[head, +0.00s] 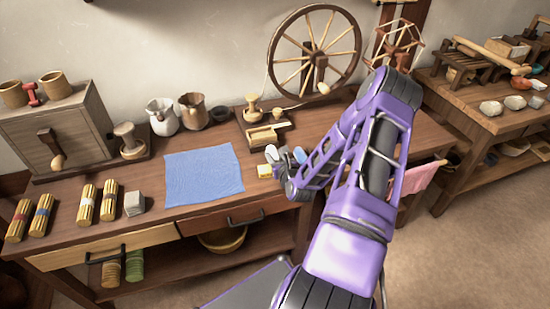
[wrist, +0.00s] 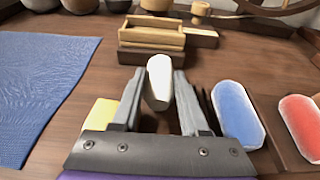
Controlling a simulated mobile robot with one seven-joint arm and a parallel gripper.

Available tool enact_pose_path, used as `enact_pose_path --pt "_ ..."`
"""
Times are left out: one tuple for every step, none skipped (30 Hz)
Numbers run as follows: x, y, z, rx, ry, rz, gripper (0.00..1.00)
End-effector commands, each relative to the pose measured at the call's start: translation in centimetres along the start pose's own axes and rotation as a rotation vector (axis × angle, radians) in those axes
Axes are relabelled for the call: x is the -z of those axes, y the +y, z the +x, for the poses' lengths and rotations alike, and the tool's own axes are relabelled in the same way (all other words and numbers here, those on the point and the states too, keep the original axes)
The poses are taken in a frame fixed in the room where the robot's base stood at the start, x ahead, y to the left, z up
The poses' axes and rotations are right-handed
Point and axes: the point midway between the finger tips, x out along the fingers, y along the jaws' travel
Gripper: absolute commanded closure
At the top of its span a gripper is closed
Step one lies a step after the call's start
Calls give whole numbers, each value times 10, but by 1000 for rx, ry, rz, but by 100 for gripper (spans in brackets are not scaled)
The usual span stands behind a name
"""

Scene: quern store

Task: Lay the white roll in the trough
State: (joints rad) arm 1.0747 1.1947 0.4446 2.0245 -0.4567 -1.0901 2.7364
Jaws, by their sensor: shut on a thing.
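The white roll (wrist: 160,76) is between the two fingers of my gripper (wrist: 159,88) in the wrist view. It points forward, with its far end past the fingertips. The fingers are shut on its sides. A small wooden trough (wrist: 152,38) with low walls lies just beyond the roll; no roll shows in it. The trough also shows in the head view (head: 262,136), behind my gripper (head: 277,164). The wrist view does not show clearly whether the roll touches the table.
A blue roll (wrist: 238,110) and a red roll (wrist: 302,122) lie right of my gripper. A yellow block (wrist: 98,117) is close on its left. A blue cloth (head: 203,172) covers the table left of the trough. A spinning wheel (head: 314,52) stands behind.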

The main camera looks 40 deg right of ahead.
Motion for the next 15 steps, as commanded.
enact_pose_path --pt "2 0 1 0 -2 -1 100" --pt "2 0 1 0 -2 -1 100" --pt "1 0 1 0 -3 -1 100" --pt "1 0 1 0 -3 -1 100" --pt "1 0 1 0 -3 -1 100" --pt "1 0 1 0 -3 -1 100" --pt "1 0 1 0 -2 -1 100" --pt "2 0 1 0 -2 -1 100" --pt "3 0 1 0 -2 0 100" --pt "4 0 2 0 -2 0 100" --pt "5 0 2 0 -2 -1 100" --pt "4 0 2 0 -2 -2 49" --pt "4 0 2 0 -2 -2 44" --pt "4 0 2 0 -2 -2 38" --pt "4 0 2 0 -2 -2 31"
